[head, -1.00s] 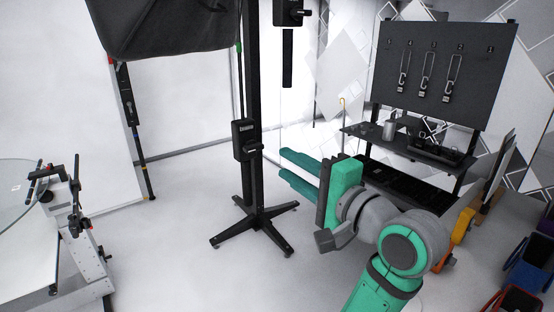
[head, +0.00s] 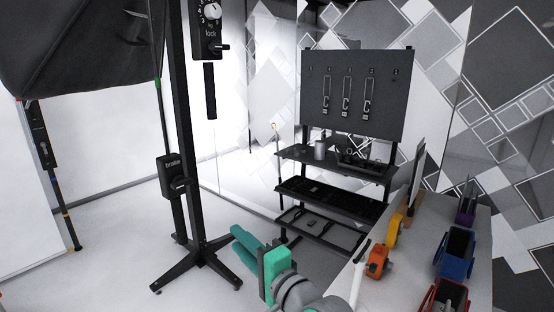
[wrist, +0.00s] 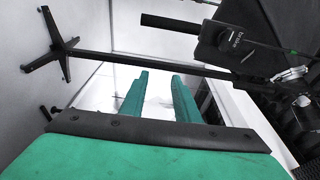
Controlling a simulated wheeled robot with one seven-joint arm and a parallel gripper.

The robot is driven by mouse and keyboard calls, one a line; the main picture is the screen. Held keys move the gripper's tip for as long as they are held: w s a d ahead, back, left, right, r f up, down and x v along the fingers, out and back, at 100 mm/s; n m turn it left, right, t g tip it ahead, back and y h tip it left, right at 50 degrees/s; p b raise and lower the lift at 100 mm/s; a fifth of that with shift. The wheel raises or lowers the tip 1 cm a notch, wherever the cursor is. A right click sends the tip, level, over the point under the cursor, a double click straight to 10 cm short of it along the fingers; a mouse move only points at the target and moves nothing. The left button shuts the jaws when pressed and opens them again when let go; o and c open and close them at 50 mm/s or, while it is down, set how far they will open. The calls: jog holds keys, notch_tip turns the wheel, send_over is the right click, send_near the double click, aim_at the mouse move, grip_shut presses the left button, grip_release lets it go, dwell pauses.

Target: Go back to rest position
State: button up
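My gripper (head: 240,240) has green fingers and shows at the bottom middle of the head view, pointing away to the left. In the wrist view, its two fingers (wrist: 160,78) stand apart with only pale background between them. It is open and holds nothing. Most of my arm is below the edge of the head view.
A black light stand (head: 194,245) with splayed feet stands left of my gripper. A dark shelf rack (head: 340,210) with a tool board (head: 355,75) is behind. At right, a grey table (head: 400,285) holds blue (head: 455,252) and red (head: 450,300) bins. White floor lies at left.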

jog(key=s+d+f+t+h, duration=0.1)
jog(key=s+d+f+h, duration=0.1)
jog(key=f, duration=0.6)
jog(key=s+d+f+h, duration=0.2)
jog(key=f+h, duration=0.1)
jog(key=f, duration=0.5)
jog(key=s+d+f+t+h, duration=0.1)
jog(key=s+d+f+h, duration=0.1)
jog(key=f, duration=0.6)
jog(key=s+d+f+n+h, duration=0.2)
jog(key=s+d+f+h, duration=0.15)
jog(key=s+f, duration=0.8)
jog(key=s+n+h, duration=0.1)
jog(key=s+n, duration=0.6)
jog(key=s, duration=1.7)
jog(key=shift+s+a+r+n, duration=0.35)
jog(key=shift+r+n, duration=0.05)
